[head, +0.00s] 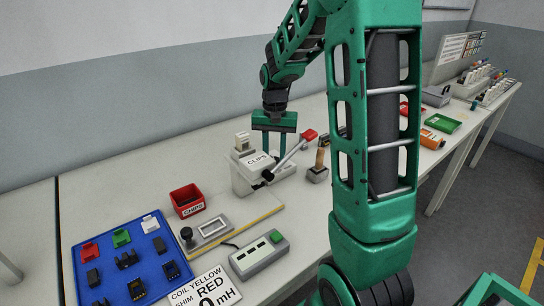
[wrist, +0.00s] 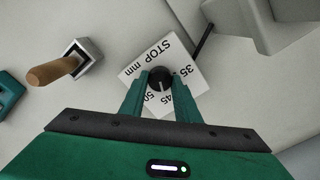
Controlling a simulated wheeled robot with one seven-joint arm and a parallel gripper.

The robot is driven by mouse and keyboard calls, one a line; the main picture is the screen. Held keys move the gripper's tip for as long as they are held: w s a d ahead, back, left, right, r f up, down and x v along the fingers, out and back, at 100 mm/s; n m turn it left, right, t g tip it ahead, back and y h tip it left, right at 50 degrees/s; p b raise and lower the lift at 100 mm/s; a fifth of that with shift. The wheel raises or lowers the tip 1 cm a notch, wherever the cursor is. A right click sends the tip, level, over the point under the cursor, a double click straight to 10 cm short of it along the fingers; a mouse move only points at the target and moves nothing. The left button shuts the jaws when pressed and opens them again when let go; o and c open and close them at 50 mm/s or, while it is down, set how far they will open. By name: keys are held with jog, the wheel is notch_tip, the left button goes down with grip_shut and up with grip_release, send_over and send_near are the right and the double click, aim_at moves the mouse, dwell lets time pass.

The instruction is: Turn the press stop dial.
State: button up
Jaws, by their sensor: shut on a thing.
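The press stop dial (wrist: 157,73) is a small black knob on a white plate (wrist: 184,62) marked "STOP mm" with 35, 45 and part of a 50 readable. Its pale pointer line points toward the 45 side in the wrist view. My gripper (wrist: 159,82) has its green fingers on both sides of the knob and is shut on it. In the head view my gripper (head: 269,150) reaches down behind the top of the grey press (head: 244,180) labelled "CLIPS". There the dial is hidden behind the press.
The press lever with a red knob (head: 309,134) rises right of my gripper. A wooden-handled tool (head: 320,160) stands in a block farther right. A red bin (head: 187,200), a blue tray (head: 102,292) and a button box (head: 259,255) lie nearer the front.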

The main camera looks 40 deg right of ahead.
jog(key=o, duration=1)
jog(key=shift+w, duration=0.1)
jog(key=shift+o, duration=0.2)
notch_tip(320, 180, up, 11)
jog(key=shift+f, duration=0.1)
